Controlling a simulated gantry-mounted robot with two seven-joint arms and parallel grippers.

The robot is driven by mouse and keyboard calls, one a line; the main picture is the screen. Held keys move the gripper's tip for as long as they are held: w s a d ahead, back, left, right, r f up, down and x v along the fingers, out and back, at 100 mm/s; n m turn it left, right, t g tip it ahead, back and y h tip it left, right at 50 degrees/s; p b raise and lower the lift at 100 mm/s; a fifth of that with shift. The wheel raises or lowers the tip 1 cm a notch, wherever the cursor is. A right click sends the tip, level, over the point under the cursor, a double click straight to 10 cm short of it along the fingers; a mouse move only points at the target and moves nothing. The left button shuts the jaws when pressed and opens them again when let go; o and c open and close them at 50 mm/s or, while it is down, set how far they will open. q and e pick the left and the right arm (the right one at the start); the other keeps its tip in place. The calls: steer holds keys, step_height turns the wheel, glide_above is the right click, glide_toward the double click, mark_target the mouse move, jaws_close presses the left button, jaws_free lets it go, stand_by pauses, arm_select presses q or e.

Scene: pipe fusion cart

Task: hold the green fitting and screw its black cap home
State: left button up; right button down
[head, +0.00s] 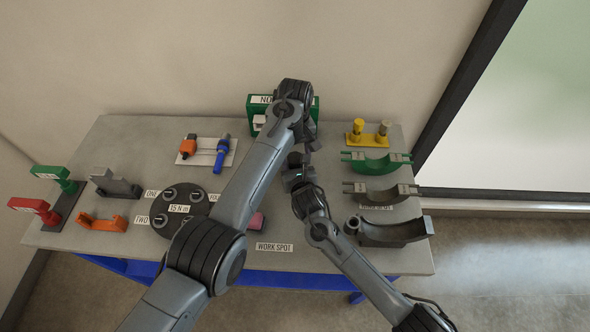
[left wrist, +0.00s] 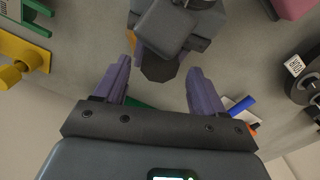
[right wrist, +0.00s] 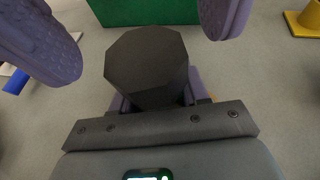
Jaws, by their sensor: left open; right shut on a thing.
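The black cap (right wrist: 146,58) is an eight-sided dark piece in the right wrist view. It also shows in the left wrist view (left wrist: 159,69). My left gripper (head: 309,142) is open. Its purple fingers (left wrist: 160,75) stand apart on either side of the cap, with gaps visible on both sides.
A green box (head: 254,107) with a white label stands behind the grippers. A yellow stand (head: 364,139), green half-ring clamp (head: 377,165) and grey cradle (head: 395,233) are at right. A black round plate (head: 190,233) and blue tool (head: 221,157) lie at left. Free grey bench (head: 120,140) shows at far left.

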arm_select(q)
steer(key=shift+f, duration=1.35)
steer(key=shift+c, duration=0.3)
steer(key=c, duration=1)
steer(key=shift+m, duration=0.9)
steer(key=shift+c, duration=0.2)
steer(key=o, duration=1.3)
steer(key=shift+c, duration=0.2)
step_height(320, 180, up, 12)
